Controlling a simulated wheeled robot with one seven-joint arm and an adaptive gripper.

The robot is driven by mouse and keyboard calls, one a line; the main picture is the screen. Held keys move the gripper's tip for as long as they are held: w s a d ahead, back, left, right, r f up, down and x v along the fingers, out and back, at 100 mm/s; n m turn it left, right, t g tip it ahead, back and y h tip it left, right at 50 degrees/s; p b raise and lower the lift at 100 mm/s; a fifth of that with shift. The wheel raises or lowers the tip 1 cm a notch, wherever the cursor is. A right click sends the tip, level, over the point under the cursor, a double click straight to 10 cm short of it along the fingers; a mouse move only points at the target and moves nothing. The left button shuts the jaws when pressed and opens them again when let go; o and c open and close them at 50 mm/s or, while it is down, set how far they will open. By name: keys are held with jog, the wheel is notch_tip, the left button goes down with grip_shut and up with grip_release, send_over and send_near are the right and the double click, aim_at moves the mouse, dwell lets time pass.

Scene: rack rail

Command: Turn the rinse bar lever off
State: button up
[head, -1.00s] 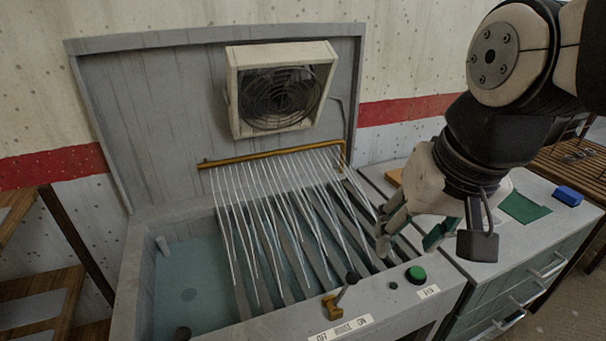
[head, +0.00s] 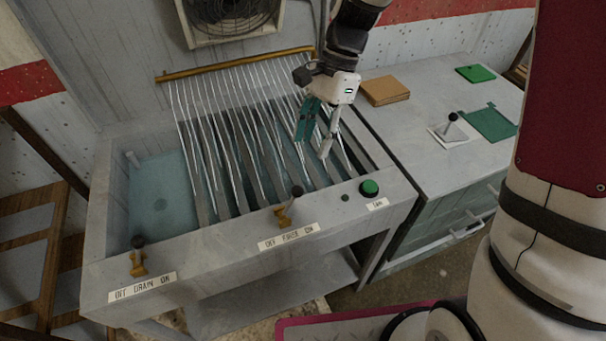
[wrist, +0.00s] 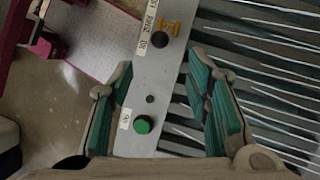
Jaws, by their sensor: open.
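The rinse lever (head: 297,191) has a dark ball knob and a brass base on the sink's front ledge, above the label "OFF RINSE ON" (head: 289,237). It leans right, toward ON. White water streams (head: 240,130) fall from the brass rinse bar (head: 235,64) over the slats. My gripper (head: 316,133) is open and empty, pointing down above the right part of the sink, behind and right of the lever. In the wrist view, the lever's knob (wrist: 158,39) shows beyond and between the open fingertips (wrist: 160,72), apart from them.
A drain lever (head: 138,256) stands at the ledge's left. A green button (head: 369,187) is right of the rinse lever; it lies between my fingers in the wrist view (wrist: 143,124). A fan (head: 230,18) hangs behind.

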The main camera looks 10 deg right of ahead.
aim_at(299, 186)
jog(key=p+x, duration=0.2)
jog(key=x, duration=1.1)
jog(key=shift+s+f, duration=0.15)
jog(key=shift+f, duration=0.2)
grip_shut()
